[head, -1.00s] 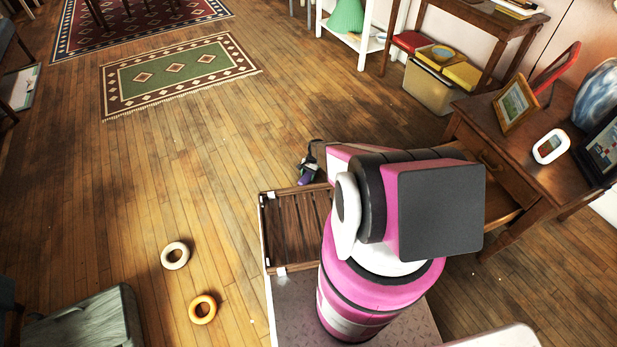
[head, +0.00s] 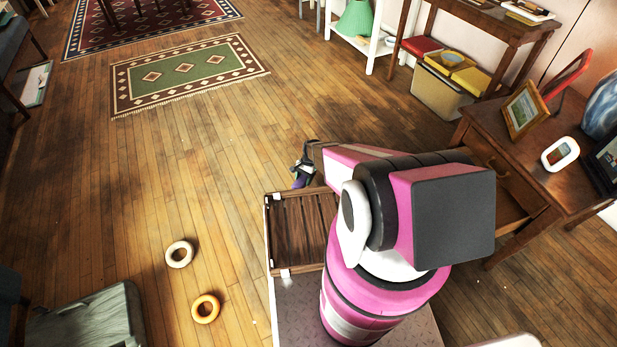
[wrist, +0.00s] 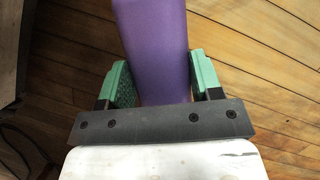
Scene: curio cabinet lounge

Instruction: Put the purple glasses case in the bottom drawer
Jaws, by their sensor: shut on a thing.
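The purple glasses case (wrist: 155,45) is held between the green-padded fingers of my gripper (wrist: 160,80) in the wrist view. The fingers press on both its sides, and its far end runs out of the top of the picture. In the head view the case (head: 300,182) is a small purple patch under my gripper (head: 303,170), above the floor just beyond my slatted tray. A wooden desk (head: 545,150) stands at the right with a handled drawer front (head: 492,162). A lower wooden part (head: 515,208) is partly hidden by my arm; I cannot tell whether it is an open drawer.
A picture frame (head: 524,107) and a white-rimmed device (head: 560,154) stand on the desk. The middle floor is clear.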

